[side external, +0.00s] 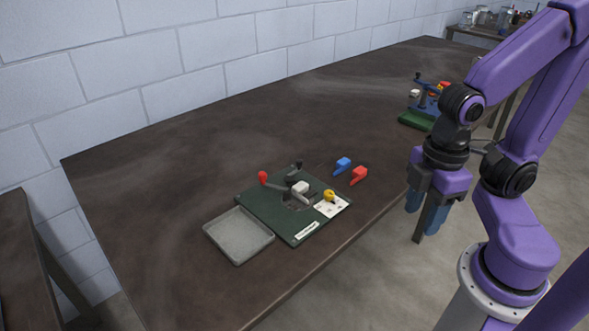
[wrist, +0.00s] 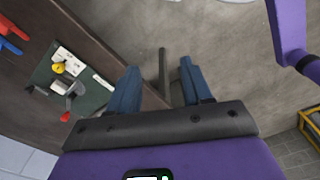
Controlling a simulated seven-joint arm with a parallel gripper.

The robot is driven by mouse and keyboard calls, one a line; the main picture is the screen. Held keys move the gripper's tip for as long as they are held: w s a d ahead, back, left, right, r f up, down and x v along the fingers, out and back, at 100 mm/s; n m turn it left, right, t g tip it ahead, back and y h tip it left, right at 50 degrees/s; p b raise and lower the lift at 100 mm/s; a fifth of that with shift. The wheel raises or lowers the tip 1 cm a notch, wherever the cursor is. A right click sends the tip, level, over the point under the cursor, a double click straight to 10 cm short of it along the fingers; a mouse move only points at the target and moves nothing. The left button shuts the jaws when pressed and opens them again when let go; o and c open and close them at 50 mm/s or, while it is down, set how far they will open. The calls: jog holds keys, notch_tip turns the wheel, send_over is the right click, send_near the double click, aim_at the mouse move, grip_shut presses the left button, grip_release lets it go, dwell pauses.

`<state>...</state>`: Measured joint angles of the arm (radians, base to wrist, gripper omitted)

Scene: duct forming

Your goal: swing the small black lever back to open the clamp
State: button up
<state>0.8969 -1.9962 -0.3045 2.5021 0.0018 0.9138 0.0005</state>
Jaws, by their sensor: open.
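The clamp (side external: 292,184) sits on a dark green board (side external: 262,215) on the brown table. A small black lever (side external: 298,164) stands up at its back. A longer arm with a red knob (side external: 263,178) points left, and a white block (side external: 301,188) lies at the front. In the wrist view, the red knob (wrist: 65,117) and green board (wrist: 92,98) show at left; the black lever is too small to make out there. My gripper (side external: 422,212) is open and empty, past the table's front edge, well right of the clamp. Its blue fingers also show in the wrist view (wrist: 159,68).
A yellow piece (side external: 329,196) lies on a white card (side external: 335,207) on the board. A blue piece (side external: 343,164) and a red piece (side external: 359,174) lie behind it. A grey tray (side external: 238,236) touches or nearly touches the board's left. Another fixture (side external: 425,104) stands far right.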

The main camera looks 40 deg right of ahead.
jog(key=shift+w, duration=0.1)
dwell(0.3)
jog(key=w+a+r+m, duration=0.1)
jog(key=w+a+m, duration=0.15)
jog(key=w, duration=0.35)
jog(key=w+a+r+m, duration=0.2)
jog(key=w+m, duration=0.2)
jog(key=w, duration=0.1)
jog(key=m, duration=1.9)
send_over(299, 161)
notch_tip(299, 161, down, 2)
notch_tip(299, 161, down, 16)
jog(key=shift+d+f, duration=0.1)
jog(key=shift+f, duration=0.15)
grip_shut()
